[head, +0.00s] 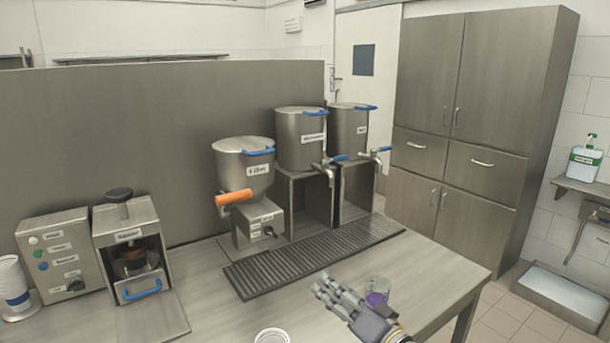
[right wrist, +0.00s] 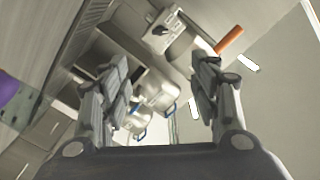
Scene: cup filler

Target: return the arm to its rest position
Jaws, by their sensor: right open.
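My right gripper (head: 326,290) is over the table near its front edge in the head view. In the right wrist view its two fingers (right wrist: 160,85) are spread apart with nothing between them. A small clear cup with purple contents (head: 377,292) stands on the table just beyond and beside the gripper. A purple shape (right wrist: 8,90) shows at the left edge of the right wrist view. My left gripper is not in view.
A black drip grate (head: 315,258) lies before the hopper with an orange handle (head: 243,160) and two metal tap pots (head: 300,140). A white cup (head: 271,336) is at the front edge. A sealing machine (head: 130,250) and stacked cups (head: 14,285) stand left. Tall cabinets (head: 480,110) are behind right.

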